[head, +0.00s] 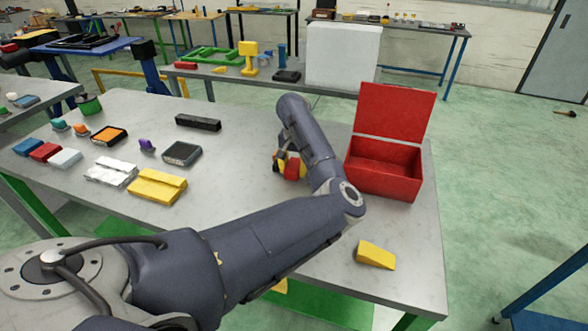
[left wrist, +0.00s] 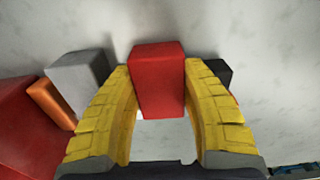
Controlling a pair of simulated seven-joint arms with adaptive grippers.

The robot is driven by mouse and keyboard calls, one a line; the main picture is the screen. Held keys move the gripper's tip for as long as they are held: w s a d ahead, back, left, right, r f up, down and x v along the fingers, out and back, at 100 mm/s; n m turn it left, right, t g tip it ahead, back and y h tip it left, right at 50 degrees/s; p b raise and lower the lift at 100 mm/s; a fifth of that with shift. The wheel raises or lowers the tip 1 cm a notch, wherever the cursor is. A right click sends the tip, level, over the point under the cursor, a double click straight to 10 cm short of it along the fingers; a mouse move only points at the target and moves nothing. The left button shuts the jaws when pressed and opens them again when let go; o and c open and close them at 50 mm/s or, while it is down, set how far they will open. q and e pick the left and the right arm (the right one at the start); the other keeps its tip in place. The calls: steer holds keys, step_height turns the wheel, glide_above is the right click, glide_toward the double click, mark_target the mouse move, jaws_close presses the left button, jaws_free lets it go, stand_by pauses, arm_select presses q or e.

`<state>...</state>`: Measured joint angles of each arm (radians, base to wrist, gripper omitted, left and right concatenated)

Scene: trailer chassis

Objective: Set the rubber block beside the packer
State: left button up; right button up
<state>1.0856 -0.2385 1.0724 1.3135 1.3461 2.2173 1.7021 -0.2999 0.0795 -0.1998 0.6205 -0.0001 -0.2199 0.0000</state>
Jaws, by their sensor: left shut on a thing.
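My left gripper (head: 285,168) is over the table, left of the open red box, partly hidden by my own arm. In the left wrist view its yellow fingers (left wrist: 163,110) are shut on a red block (left wrist: 158,80), which sits upright between the tips. The red block also shows in the head view (head: 293,169). I take it to be the rubber block. Left of the fingers in the wrist view are a grey block (left wrist: 78,80) and an orange piece (left wrist: 50,102). A dark block (left wrist: 219,70) is partly hidden behind the right finger. I cannot tell which thing is the packer. My right gripper is not seen.
The open red box (head: 383,172) stands at the table's right side. A yellow wedge (head: 375,255) lies near the front right. A black bar (head: 198,122), a dark tray (head: 182,153), yellow pieces (head: 156,186) and white pieces (head: 110,171) lie to the left.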

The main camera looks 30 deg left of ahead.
mark_target(294, 165)
arm_select(q)
steer(key=shift+f, duration=0.2)
steer(key=o, duration=0.9)
steer(key=shift+o, duration=0.2)
steer(key=shift+r, duration=0.1)
step_height(294, 165, up, 12)
steer(key=shift+r, duration=0.1)
